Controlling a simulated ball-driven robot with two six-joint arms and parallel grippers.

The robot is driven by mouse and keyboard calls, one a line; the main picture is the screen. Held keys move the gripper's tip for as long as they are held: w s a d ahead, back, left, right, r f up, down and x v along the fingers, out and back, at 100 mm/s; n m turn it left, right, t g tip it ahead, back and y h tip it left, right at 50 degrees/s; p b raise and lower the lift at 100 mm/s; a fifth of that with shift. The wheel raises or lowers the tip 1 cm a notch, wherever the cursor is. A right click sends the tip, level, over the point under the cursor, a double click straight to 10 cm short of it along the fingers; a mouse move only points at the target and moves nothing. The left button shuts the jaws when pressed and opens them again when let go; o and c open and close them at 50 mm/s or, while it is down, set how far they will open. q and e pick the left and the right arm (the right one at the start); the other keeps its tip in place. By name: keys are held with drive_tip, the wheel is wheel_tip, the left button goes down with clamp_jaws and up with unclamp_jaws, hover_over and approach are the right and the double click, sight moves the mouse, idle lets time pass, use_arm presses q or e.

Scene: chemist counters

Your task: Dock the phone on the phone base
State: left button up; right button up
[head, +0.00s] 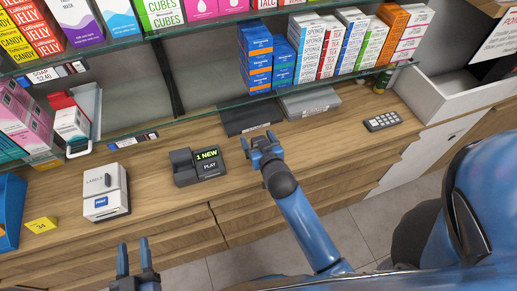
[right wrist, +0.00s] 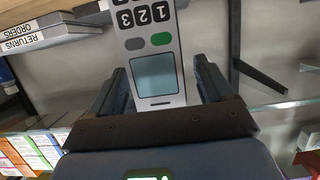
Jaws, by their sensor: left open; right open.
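The phone (right wrist: 158,75) shows in the right wrist view, with a light face, dark number keys, a green and a grey button and a pale screen. Its screen end lies between the spread fingers of my right gripper (right wrist: 162,88); whether they touch it I cannot tell. In the head view my right gripper (head: 262,139) is open above the counter, right of the phone base, and I cannot make out the phone there. The black phone base (head: 211,174), with a lit "1 NEW" display, sits on the counter. My left gripper (head: 135,258) is open and empty at the lower left.
A black tray (head: 248,118) and a grey tray (head: 310,103) lie at the back. A keypad device (head: 383,121) lies at right. A glass shelf (head: 215,115) with boxes overhangs the rear.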

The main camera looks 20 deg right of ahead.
drive_tip(key=shift+w+f, duration=0.2)
drive_tip(key=shift+w, duration=0.3)
drive_tip(key=shift+s, duration=0.1)
drive_tip(key=shift+c, duration=0.3)
clamp_jaws()
drive_tip(key=shift+r, duration=0.2)
